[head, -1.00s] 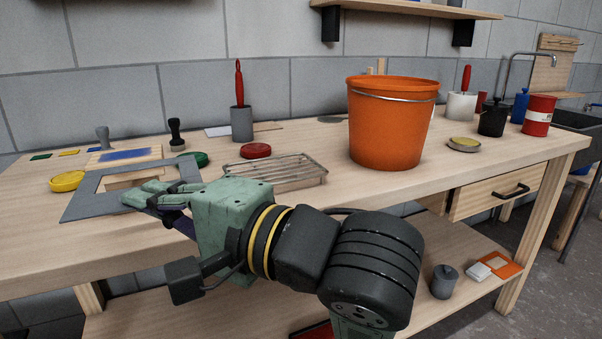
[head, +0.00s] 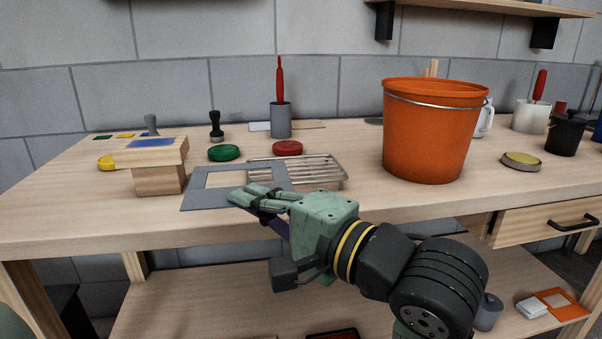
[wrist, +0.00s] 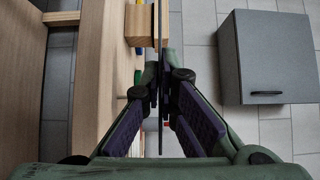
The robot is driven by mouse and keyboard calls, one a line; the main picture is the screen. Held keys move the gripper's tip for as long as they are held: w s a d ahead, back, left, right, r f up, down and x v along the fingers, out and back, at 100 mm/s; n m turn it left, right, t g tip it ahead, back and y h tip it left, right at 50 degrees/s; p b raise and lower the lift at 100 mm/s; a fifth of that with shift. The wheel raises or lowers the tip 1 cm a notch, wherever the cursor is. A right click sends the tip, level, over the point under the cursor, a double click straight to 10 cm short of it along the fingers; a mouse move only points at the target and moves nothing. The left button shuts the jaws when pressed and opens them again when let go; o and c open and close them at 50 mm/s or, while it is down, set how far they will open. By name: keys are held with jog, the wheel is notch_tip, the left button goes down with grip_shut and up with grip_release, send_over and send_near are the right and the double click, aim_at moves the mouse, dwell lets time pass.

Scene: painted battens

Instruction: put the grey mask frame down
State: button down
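The grey mask frame (head: 205,200) is a flat plate with a rectangular window. In the head view it is level over the front of the bench, and its right part overlaps the wire rack in the picture. My gripper (head: 250,198) is shut on its near right side. In the wrist view the frame is a thin edge-on plate (wrist: 160,40) between the fingers (wrist: 160,90). It seems to be a little above the bench top; the exact gap cannot be told.
A wooden batten with a blue patch (head: 150,143) on a block (head: 158,180) stands left of the frame. The bench's left front (head: 70,215) is clear.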

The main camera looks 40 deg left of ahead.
aim_at(272, 187)
jog(key=w+p, duration=0.1)
jog(key=p, duration=0.1)
jog(key=w+p, duration=0.1)
jog(key=p, duration=0.1)
jog(key=w+p, duration=0.2)
jog(key=shift+a+r, duration=0.2)
jog(key=shift+a, duration=0.15)
jog(key=w, duration=0.2)
jog(key=w+a+f, duration=0.1)
jog(key=w, duration=0.4)
jog(key=shift+w+a+f, duration=0.2)
jog(key=shift+w+f, duration=0.05)
jog(key=shift+w, duration=0.05)
jog(key=shift+w+f, duration=0.15)
jog(key=shift+f, duration=1.65)
jog(key=shift+f, duration=0.2)
jog(key=c, duration=2.1)
grip_release()
jog(key=shift+r, duration=0.2)
